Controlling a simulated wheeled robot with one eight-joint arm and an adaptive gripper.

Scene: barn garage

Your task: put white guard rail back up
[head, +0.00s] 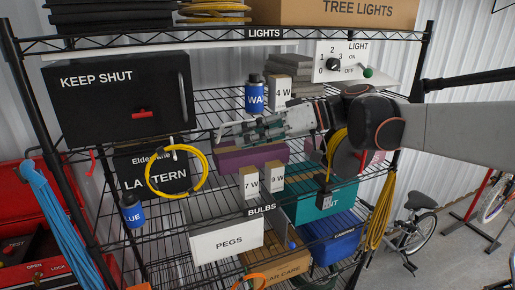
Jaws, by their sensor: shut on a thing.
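My gripper (236,133) reaches in from the right over the middle shelf, above a purple box (238,156). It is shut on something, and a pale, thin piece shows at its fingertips. The fingers hide much of this piece, and I cannot tell whether it is the white guard rail. A long white strip (215,47) runs along the rack just below the top shelf, above the black KEEP SHUT box (120,97). I cannot tell whether this strip is a guard rail.
A blue can (255,97) and a 4 W carton (280,92) stand behind my gripper. Two small cartons, 7 W (249,184) and 9 W (273,178), stand below it. A yellow cable coil (176,172) hangs at left. Black rack posts bound the sides.

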